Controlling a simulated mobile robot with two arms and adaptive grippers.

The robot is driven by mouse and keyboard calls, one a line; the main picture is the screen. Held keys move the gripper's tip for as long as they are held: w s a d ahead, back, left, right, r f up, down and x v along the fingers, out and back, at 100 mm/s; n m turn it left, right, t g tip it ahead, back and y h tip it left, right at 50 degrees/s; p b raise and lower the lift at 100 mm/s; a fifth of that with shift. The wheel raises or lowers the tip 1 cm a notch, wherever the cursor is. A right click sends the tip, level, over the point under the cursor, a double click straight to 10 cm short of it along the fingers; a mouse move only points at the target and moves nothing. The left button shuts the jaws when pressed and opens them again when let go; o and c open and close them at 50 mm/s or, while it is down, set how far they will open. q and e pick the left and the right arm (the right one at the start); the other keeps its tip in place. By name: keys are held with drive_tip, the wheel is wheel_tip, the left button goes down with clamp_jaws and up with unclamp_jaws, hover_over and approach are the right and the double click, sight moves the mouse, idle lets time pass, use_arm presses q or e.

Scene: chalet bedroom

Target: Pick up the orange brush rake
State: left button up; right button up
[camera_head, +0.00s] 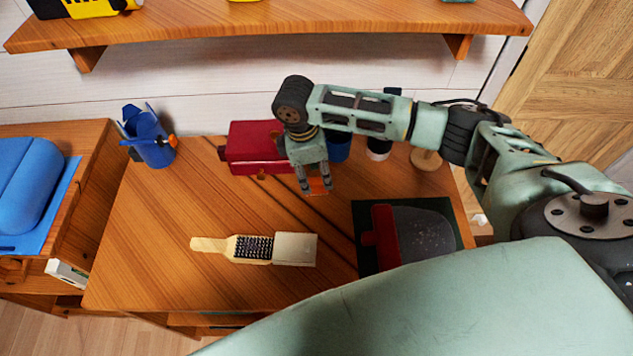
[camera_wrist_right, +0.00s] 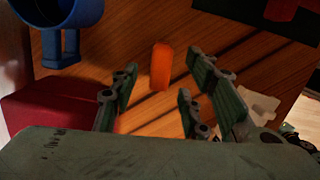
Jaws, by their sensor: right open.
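A small orange piece, which looks like the orange brush rake, lies on the wooden table (camera_head: 150,270). In the head view only part of the orange brush rake (camera_head: 320,186) shows, under my right gripper (camera_head: 316,190). In the right wrist view the orange brush rake (camera_wrist_right: 161,67) is a plain, rounded block lying just beyond the fingertips, roughly between the two fingers. My right gripper (camera_wrist_right: 160,85) is open, points down and holds nothing. Whether a finger touches the piece I cannot tell. My left gripper is not in view.
A red box (camera_head: 255,146) and a blue mug (camera_head: 338,149) stand close behind the gripper. A wooden wire brush (camera_head: 209,244) lies in front. A dark tool with a red edge (camera_head: 415,236) lies on a green mat (camera_head: 365,218) at right. A shelf (camera_head: 270,32) hangs above.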

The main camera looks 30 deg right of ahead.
sight(317, 180)
drive_tip(key=f, duration=0.4)
drive_tip(key=shift+s+d+p, duration=0.15)
drive_tip(key=shift+d+p, duration=0.15)
drive_tip(key=shift+p, duration=0.1)
drive_tip(key=c, duration=0.5)
drive_tip(key=shift+c, duration=0.9)
drive_tip(key=c, duration=0.4)
drive_tip(key=shift+r, duration=0.55)
wheel_tip(317, 180, up, 3)
drive_tip(key=shift+f+b, duration=0.15)
drive_tip(key=shift+b, duration=0.5)
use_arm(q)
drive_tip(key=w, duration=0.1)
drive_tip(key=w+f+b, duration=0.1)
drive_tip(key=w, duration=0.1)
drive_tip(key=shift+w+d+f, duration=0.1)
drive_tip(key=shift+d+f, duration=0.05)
use_arm(e)
drive_tip(key=s+d+r, duration=0.4)
drive_tip(key=s+r, duration=0.3)
drive_tip(key=s, duration=0.4)
drive_tip(key=shift+d+r, duration=0.15)
